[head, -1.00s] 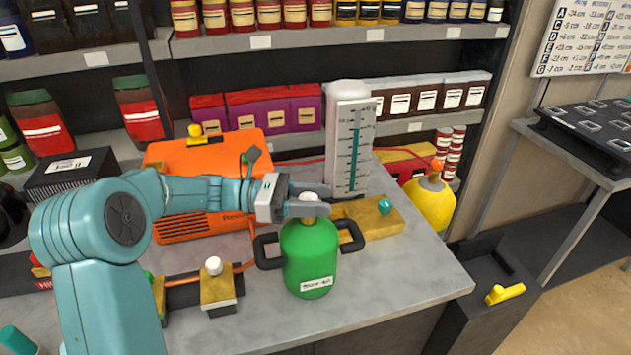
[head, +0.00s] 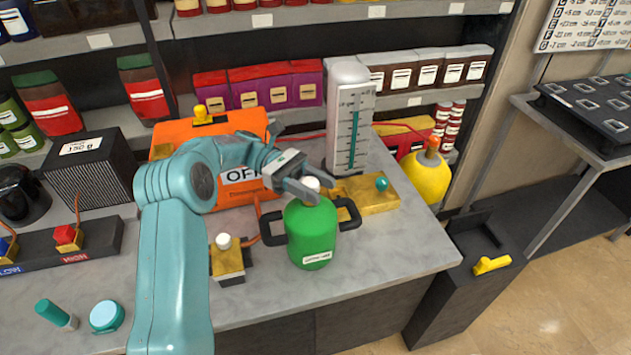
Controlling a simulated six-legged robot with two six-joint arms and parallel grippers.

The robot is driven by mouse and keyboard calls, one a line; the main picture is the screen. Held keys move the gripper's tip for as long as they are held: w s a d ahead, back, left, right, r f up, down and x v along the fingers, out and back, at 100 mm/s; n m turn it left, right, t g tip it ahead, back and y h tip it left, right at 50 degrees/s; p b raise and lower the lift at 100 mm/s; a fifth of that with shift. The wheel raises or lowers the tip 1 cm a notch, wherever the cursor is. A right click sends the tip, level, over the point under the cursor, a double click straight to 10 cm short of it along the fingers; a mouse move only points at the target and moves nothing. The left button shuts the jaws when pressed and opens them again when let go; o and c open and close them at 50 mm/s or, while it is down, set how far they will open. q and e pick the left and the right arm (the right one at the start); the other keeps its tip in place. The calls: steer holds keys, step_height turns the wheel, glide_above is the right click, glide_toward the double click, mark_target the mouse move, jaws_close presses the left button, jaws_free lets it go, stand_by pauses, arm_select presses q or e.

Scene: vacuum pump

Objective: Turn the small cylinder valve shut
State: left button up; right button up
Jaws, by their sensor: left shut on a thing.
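The small green cylinder (head: 310,228) stands upright on the grey bench, with a black handle on each side and a white label low on its front. Its white valve knob (head: 311,184) is on top. My left gripper (head: 308,189) reaches in from the left over the cylinder and is shut on the white knob, its fingers either side of it. The fingers hide part of the knob. My right gripper is not in view.
An orange machine (head: 207,135) marked OFF stands behind my left arm. A gauge (head: 350,130) and brass block (head: 366,193) are behind the cylinder. A yellow cylinder (head: 429,176) stands to the right. A brass valve block (head: 226,256) sits left of the green cylinder.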

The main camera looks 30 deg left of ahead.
arm_select(q)
steer(key=shift+r, duration=0.1)
steer(key=o, duration=1)
steer(key=shift+c, duration=0.2)
steer(key=shift+a, duration=0.1)
